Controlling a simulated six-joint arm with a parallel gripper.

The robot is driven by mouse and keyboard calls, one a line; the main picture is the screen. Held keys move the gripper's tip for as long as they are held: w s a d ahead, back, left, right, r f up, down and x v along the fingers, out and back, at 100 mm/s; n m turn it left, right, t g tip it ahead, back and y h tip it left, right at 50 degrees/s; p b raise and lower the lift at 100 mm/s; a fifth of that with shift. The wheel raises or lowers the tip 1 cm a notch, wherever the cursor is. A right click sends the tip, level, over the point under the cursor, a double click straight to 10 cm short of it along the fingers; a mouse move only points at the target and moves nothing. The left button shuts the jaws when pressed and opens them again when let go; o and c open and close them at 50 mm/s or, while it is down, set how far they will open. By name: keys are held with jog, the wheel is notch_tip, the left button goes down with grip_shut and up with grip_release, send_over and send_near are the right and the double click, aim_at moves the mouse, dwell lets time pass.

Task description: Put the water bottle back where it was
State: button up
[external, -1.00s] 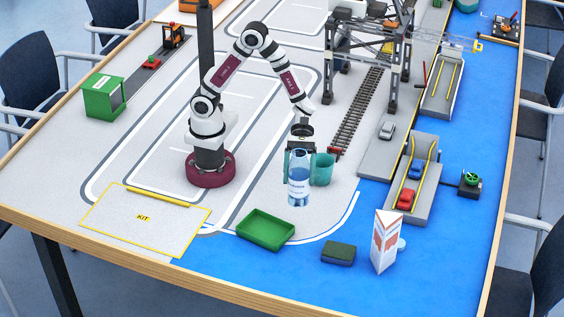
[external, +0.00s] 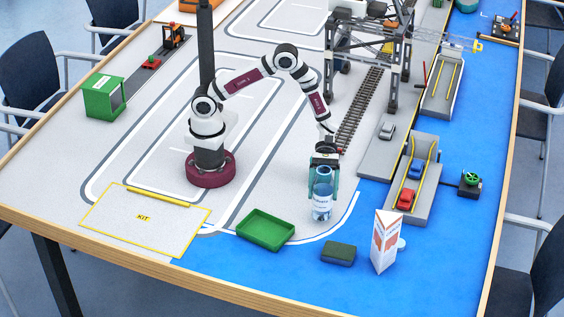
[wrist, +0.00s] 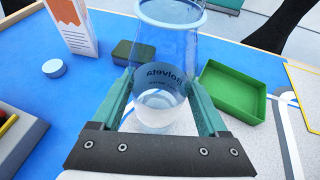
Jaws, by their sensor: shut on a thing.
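The water bottle (external: 321,208) is clear with a blue tint and dark label lettering. In the external view it stands roughly upright over the grey ground, behind the green tray. My gripper (external: 323,182) comes down on it from above, with a teal finger on each side. In the wrist view the bottle (wrist: 160,95) sits between the fingers of my gripper (wrist: 160,105), which are shut on it. I cannot tell whether its base touches the table.
An open green tray (external: 265,230) lies in front to the left. A dark green-topped block (external: 338,253) and an upright white-and-orange carton (external: 386,242) stand in front to the right. A grey dock with cars (external: 412,195) is to the right. The yellow-outlined KIT area (external: 145,217) is clear.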

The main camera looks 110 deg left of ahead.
jog(key=shift+f, duration=0.75)
jog(key=shift+f, duration=0.1)
jog(key=o, duration=1.5)
